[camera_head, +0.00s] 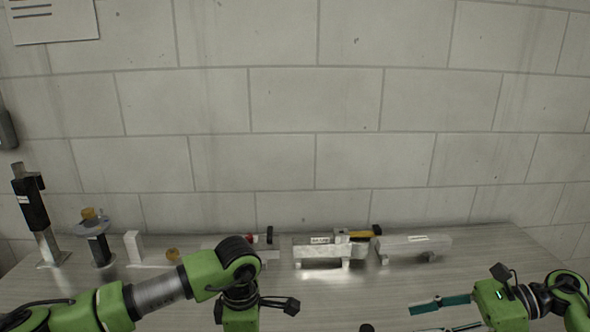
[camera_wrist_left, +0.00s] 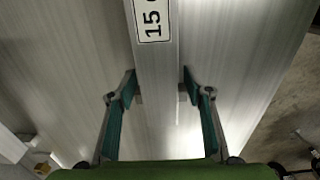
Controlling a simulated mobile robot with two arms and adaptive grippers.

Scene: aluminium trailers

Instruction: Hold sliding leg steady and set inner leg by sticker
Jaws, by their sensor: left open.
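In the left wrist view, a bare metal bar (camera_wrist_left: 155,75) runs down the middle and bears a white sticker (camera_wrist_left: 153,19) reading "15" and a cut-off letter. My left gripper (camera_wrist_left: 160,88) is open, one teal finger on each side of the bar; I cannot tell whether they touch it. In the head view, my left gripper (camera_head: 240,318) points down at the bottom edge, its fingers out of sight. My right gripper (camera_head: 445,315) is open and empty over the table at the lower right. Which part is the sliding leg and which the inner leg I cannot tell.
The table's middle right (camera_head: 400,285) is clear.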

